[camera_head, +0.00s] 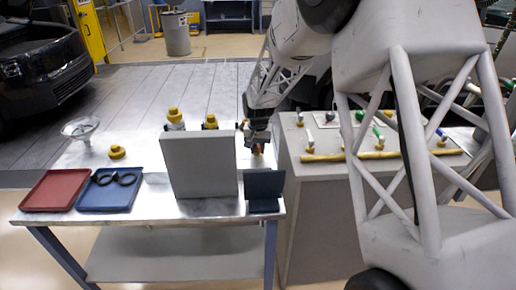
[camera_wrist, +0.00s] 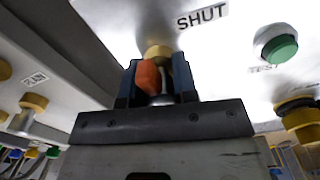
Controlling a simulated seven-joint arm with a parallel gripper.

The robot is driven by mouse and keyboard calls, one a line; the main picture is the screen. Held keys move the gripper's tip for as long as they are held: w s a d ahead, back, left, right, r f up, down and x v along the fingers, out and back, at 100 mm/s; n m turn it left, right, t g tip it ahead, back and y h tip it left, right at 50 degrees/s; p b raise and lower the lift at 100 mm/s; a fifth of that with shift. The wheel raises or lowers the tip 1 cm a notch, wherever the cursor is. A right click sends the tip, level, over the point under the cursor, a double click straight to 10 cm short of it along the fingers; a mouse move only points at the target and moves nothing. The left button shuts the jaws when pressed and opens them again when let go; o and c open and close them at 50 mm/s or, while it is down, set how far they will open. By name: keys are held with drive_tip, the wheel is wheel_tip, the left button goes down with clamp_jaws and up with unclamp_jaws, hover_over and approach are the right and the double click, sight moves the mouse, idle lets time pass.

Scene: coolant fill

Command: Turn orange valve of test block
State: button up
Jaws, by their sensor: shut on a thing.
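The orange valve (camera_wrist: 148,77) is in the middle of the wrist view, in front of a yellow fitting (camera_wrist: 158,52) on a pale face marked "SHUT". My gripper (camera_wrist: 160,78) is shut on the orange valve, with one dark finger on each side of it. In the head view my gripper (camera_head: 257,143) points down just behind the small dark upright panel, and a bit of orange shows at its tip. The arm and gripper hide most of the valve there.
A green button (camera_wrist: 282,48) marked "TEST" sits right of the valve. A grey upright box (camera_head: 200,167) stands left of my gripper, the dark panel (camera_head: 265,188) in front. A grey cabinet (camera_head: 330,200) with a yellow pipe (camera_head: 380,156) is to the right. Red (camera_head: 55,190) and blue (camera_head: 110,195) trays lie left.

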idle(0.3)
drive_tip(key=o, duration=0.9)
drive_tip(key=shift+r, duration=0.15)
drive_tip(key=shift+r, duration=3.75)
drive_tip(key=shift+s+r, duration=0.1)
